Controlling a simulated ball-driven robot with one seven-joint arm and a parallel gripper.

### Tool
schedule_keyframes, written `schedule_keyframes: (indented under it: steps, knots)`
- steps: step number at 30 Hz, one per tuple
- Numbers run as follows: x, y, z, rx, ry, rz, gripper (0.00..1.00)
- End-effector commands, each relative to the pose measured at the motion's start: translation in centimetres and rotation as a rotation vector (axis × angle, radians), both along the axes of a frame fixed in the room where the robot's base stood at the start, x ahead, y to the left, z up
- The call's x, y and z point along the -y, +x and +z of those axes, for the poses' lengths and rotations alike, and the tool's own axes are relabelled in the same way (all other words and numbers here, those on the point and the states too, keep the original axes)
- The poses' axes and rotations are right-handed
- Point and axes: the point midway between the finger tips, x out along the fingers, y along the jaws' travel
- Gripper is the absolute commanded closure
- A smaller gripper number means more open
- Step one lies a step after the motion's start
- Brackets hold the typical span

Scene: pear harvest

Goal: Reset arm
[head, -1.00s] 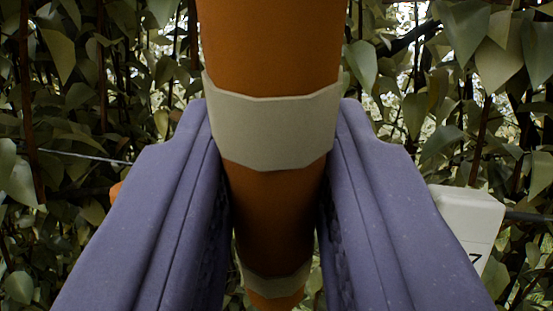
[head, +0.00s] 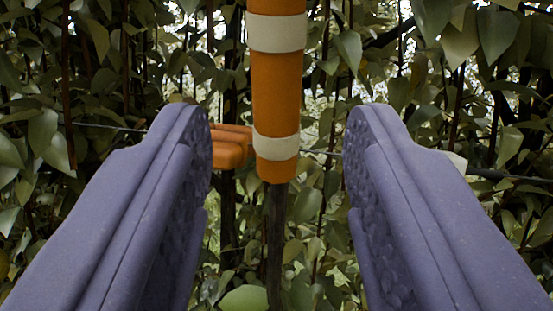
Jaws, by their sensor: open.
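My gripper (head: 278,135) fills the lower part of the head view, with one purple finger at the left and one at the right. The fingers are wide apart and nothing is between their pads. An orange post with pale bands (head: 277,85) hangs or stands ahead of the gap, in line with it. Its lower end shows above a dark thin stem (head: 277,240). The post appears clear of both fingers.
An orange block-like thing (head: 230,150) sits left of the post, partly hidden by the left finger. A thin wire (head: 90,124) runs across behind. Dense leaves and stems (head: 480,60) fill the background. A pale corner (head: 455,160) shows behind the right finger.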

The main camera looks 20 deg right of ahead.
Motion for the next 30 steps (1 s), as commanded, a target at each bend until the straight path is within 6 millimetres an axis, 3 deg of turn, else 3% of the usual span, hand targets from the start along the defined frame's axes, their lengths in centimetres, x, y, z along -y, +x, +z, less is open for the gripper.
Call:
schedule_keyframes:
  steps: [4,16,19,23,27,30]
  knots:
    - [-0.4,-0.9,-0.5,-0.001,0.0,-0.001,0.53]
    - [-0.4,-0.9,-0.5,-0.002,0.001,0.0,0.53]
    - [-0.4,-0.3,-2.2,-0.035,0.01,0.011,0.53]
    - [-0.9,1.9,-9.4,-0.179,0.05,0.069,0.53]
    - [-2.1,4.1,-19.9,-0.384,0.111,0.175,0.53]
    - [-3.3,4.8,-26.1,-0.5,0.154,0.257,0.53]
